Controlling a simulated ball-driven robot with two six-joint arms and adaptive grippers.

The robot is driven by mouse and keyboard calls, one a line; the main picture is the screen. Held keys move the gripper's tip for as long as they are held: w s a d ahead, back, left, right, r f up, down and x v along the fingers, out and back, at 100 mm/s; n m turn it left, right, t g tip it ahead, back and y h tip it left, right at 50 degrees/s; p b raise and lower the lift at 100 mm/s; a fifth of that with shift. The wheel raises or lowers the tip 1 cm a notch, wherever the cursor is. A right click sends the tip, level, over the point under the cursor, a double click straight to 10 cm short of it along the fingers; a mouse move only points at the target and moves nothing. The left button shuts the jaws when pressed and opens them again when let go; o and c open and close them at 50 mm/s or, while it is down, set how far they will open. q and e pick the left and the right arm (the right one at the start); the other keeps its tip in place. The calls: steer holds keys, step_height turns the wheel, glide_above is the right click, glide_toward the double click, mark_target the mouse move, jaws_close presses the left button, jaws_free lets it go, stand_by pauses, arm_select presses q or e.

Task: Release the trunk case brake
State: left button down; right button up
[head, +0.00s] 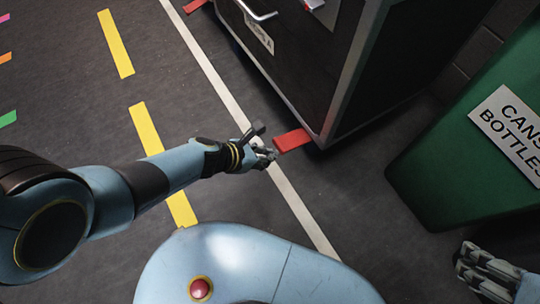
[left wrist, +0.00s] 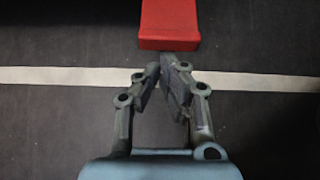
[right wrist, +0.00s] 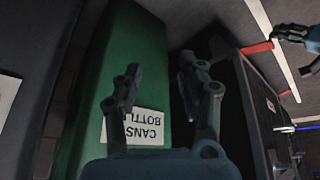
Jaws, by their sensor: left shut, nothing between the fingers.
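The black trunk case (head: 300,70) with metal edges stands at the top centre of the head view. A red brake pedal (head: 292,141) sticks out low at its near corner; its red end also shows in the left wrist view (left wrist: 169,24). My left gripper (head: 268,154) is shut and empty, just left of the pedal.
A green bin (head: 450,150) with a "CANS BOTTLES" sign (head: 512,130) stands right of the case. Another red piece (head: 194,5) shows at the case's far end. White (head: 300,210) and yellow (head: 117,45) lines mark the dark floor, which is clear at left.

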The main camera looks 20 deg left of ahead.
arm_select(q)
steer(key=shift+r+p, duration=0.95)
steer(key=shift+p, duration=0.1)
arm_select(e)
steer(key=shift+s+d+r+g, duration=0.15)
steer(key=shift+s+r+g, duration=0.85)
steer(key=shift+s+g, duration=0.1)
arm_select(q)
steer(key=shift+w+d+r, duration=0.1)
steer(key=shift+w, duration=0.1)
